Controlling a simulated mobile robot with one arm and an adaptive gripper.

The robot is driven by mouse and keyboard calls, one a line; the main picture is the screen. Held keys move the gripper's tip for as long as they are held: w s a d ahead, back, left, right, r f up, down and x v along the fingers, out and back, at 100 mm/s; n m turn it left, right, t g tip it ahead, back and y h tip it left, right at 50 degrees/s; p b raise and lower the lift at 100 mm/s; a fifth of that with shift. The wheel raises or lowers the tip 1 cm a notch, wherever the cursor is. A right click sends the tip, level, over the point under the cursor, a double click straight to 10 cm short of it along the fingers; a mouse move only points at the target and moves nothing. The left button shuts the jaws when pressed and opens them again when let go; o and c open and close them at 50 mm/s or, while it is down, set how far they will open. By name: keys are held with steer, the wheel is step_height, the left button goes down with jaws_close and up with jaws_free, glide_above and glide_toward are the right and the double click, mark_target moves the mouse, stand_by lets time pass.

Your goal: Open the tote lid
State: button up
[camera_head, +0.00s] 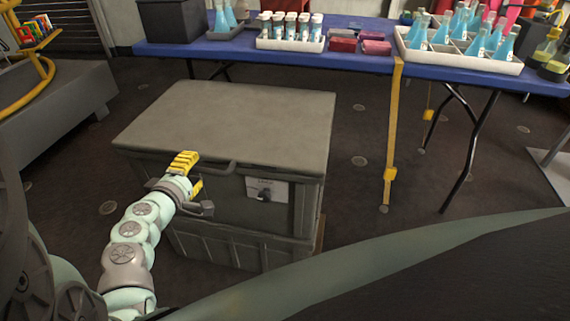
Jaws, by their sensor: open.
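The tote (232,245) is a large grey box on the floor in the middle of the head view. Its flat lid (228,122) lies closed on top. A dark handle bar (222,170) runs along the lid's front edge, and a pale label with a dark latch (266,190) sits on the front face. My gripper (192,176) has yellow fingers and is open at the left part of the front edge, close to the left end of the handle. One finger is above the edge and one below. I cannot tell whether they touch the tote.
A blue table (350,58) behind the tote carries trays of blue flasks (459,52), a vial rack (290,32) and a dark bin (178,20). A yellow strap (392,130) hangs from it. A grey platform (62,112) stands at left. Floor right of the tote is clear.

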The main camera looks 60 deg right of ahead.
steer(key=shift+d+f, duration=0.15)
steer(key=shift+d, duration=0.4)
steer(key=shift+w+a, duration=0.1)
jaws_close()
